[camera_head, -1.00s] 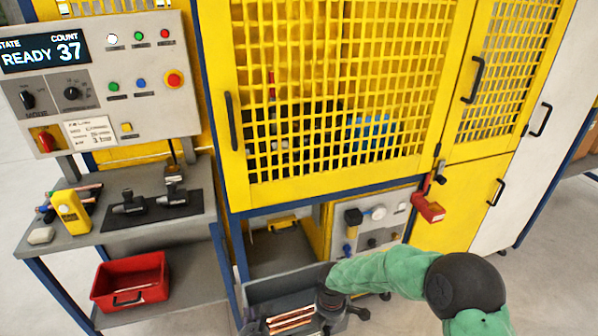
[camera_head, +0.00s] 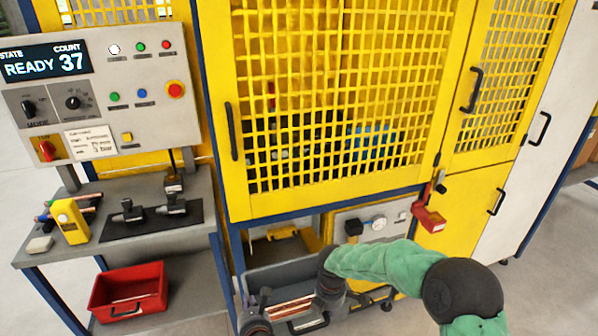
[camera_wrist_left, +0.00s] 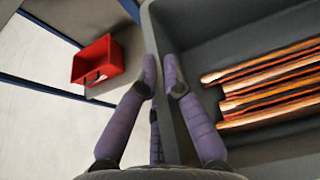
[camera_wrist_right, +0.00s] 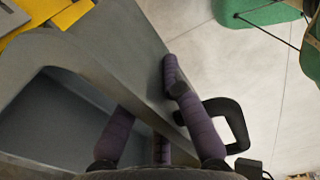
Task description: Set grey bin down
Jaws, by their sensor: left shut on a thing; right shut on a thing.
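The grey bin (camera_head: 283,277) is held at the bottom middle of the head view, in front of the low opening under the yellow machine. Several copper tubes (camera_head: 290,308) lie in it. My left gripper (camera_head: 252,305) is shut on the bin's left wall; in the left wrist view its fingers (camera_wrist_left: 161,72) straddle the bin's rim (camera_wrist_left: 151,35). My right gripper (camera_head: 328,290) is shut on the opposite wall; in the right wrist view its fingers (camera_wrist_right: 178,82) are at the bin wall (camera_wrist_right: 125,45), beside a black handle (camera_wrist_right: 232,122). The bin's underside is hidden.
A yellow part (camera_head: 283,232) shows in the low opening. A gauge panel (camera_head: 372,228) is to its right. A red bin (camera_head: 128,291) sits on the lower shelf at left, below a bench (camera_head: 120,229) with fixtures. Floor shows at right.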

